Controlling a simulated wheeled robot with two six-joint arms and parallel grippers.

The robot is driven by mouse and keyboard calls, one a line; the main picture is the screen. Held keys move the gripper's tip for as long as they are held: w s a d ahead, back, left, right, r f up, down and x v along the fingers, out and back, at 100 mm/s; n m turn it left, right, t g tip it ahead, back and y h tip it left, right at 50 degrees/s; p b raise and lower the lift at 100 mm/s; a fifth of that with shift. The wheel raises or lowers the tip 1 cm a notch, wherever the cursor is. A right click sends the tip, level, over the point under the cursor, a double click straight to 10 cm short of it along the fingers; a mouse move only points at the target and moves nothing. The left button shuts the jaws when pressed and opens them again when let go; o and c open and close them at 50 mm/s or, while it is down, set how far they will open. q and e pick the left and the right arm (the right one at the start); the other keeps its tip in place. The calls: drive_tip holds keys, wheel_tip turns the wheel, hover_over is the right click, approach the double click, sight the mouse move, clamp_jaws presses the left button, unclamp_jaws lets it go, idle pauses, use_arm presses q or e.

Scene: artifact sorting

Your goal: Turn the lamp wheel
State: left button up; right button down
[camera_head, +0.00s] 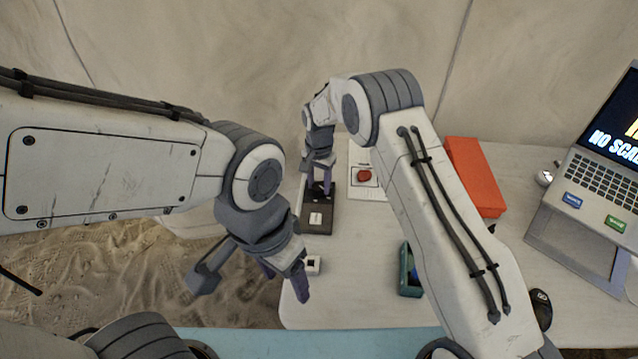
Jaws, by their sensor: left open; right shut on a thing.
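A dark flat base (318,228) with a small white patch lies near the table's far left edge. My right gripper (319,188) points down over the far part of this base. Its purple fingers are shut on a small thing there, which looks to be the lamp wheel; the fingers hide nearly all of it. My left gripper (286,280) is open and empty, lower in the view beside the table's left edge. A small white block with a dark square (313,265) sits on the table close to its fingers.
A white sheet with a red piece (365,175) lies right of the base. An orange-red box (475,177), a teal container (409,272) and a laptop (610,180) on a stand are further right. My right arm crosses above the table's middle. The near middle tabletop is clear.

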sight(320, 185)
drive_tip(key=shift+w+d+r, duration=0.1)
drive_tip(key=shift+w+r, duration=0.05)
drive_tip(key=shift+c, duration=1.7)
unclamp_jaws()
wheel_tip(320, 185, up, 10)
drive_tip(key=shift+r+b, duration=0.2)
drive_tip(key=shift+b, duration=0.25)
